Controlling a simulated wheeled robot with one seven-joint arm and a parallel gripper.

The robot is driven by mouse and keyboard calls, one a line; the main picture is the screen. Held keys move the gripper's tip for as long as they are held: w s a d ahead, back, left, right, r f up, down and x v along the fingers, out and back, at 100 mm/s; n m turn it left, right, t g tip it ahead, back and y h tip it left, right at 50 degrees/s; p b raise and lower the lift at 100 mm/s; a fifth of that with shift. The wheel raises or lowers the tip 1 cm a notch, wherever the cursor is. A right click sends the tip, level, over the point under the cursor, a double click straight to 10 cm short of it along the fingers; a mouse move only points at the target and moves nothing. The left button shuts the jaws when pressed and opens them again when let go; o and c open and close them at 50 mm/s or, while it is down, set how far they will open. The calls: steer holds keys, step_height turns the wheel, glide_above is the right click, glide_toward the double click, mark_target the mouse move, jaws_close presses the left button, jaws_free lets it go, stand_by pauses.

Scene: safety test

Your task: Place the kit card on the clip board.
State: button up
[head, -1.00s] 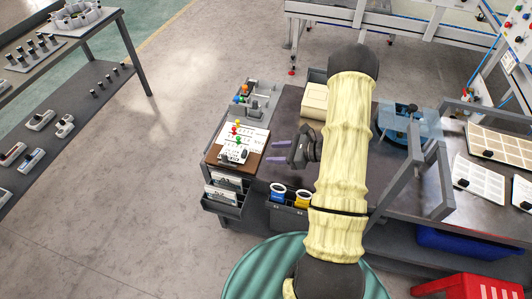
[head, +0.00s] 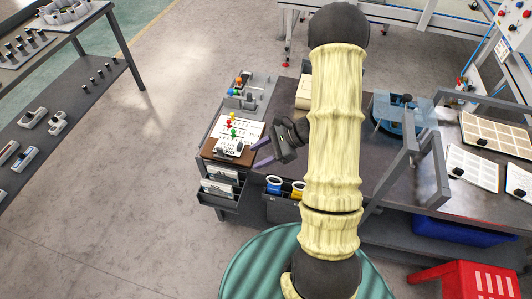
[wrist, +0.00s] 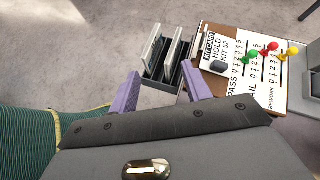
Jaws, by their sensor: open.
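A white kit card (wrist: 222,50), lettered "KIT CARD HOLD KIT 52", lies on the near end of a brown board, which I take for the clip board (wrist: 286,107). A small dark block sits on the card. In the head view the card (head: 229,148) shows at the near edge of the brown board (head: 209,152). My gripper (head: 262,153) is open and empty, just right of the board, its purple fingers pointing left toward it. In the wrist view my gripper (wrist: 160,74) has its fingers apart, with the board beyond the right finger.
A printed tally sheet (wrist: 262,70) with green, red and yellow pins lies on the board. A dark rack (wrist: 178,72) of upright cards hangs at the bench's near edge, beside blue and yellow rolls (head: 274,184). A grey fixture (head: 247,95) stands behind the board.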

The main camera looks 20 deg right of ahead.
steer(key=s+a+r+n+h, duration=0.2)
steer(key=s+r+n+h, duration=0.7)
steer(key=n, duration=1)
step_height(320, 180, up, 3)
steer(key=shift+s+a+r+h, duration=0.15)
steer(key=shift+s+h, duration=0.05)
steer(key=shift+h, duration=0.8)
steer(key=w+p+v, duration=0.1)
steer(key=p+v, duration=0.7)
steer(key=shift+w+r, duration=0.25)
steer(key=shift+w, duration=0.15)
